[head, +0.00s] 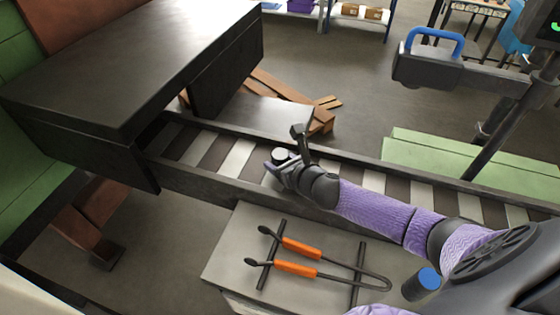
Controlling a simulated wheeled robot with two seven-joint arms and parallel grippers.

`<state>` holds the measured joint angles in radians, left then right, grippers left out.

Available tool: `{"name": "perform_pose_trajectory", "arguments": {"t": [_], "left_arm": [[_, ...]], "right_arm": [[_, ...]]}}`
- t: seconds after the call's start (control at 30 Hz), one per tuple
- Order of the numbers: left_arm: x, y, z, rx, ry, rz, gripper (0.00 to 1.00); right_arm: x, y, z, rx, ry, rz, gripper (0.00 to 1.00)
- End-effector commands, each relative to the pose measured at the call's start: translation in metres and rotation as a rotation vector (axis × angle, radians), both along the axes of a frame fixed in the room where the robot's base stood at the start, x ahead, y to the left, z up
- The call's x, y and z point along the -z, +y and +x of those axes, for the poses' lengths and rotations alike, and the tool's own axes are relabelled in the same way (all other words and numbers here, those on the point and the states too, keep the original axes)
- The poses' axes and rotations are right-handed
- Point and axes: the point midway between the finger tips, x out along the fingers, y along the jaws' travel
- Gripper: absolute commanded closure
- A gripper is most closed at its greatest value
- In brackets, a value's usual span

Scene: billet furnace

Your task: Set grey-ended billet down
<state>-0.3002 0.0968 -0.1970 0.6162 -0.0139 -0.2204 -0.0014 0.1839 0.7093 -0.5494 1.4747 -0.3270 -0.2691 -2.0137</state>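The grey-ended billet (280,154) shows as a short dark piece with a pale grey round end, over the roller conveyor (222,177). My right gripper (286,157) comes in from the right, with one dark finger on each side of the billet, and appears shut on it. The gripper hides most of the billet's lower part, so I cannot tell whether it touches the rollers. My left gripper is not in view.
The dark furnace (140,60) stands at the conveyor's left end. Orange-handled tongs (298,258) lie on a grey table (232,245) in front, near a blue-topped cylinder (427,279). A blue-handled device (432,68) stands behind. The conveyor's rollers left of my gripper are clear.

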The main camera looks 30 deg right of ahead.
Motion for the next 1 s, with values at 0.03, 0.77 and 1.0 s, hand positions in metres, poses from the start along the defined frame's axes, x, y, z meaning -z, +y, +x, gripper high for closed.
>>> {"name": "perform_pose_trajectory", "arguments": {"t": [0.03, 0.77, 1.0], "left_arm": [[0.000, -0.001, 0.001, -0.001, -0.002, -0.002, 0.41], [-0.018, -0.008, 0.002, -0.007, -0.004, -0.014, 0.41], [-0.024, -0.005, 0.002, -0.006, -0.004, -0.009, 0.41]], "right_arm": [[0.000, 0.000, 0.000, 0.000, 0.000, 0.000, 0.25], [-0.026, -0.005, -0.055, -0.002, 0.004, -0.001, 0.07], [-0.043, -0.010, -0.098, 0.000, 0.004, 0.000, 0.07]]}}
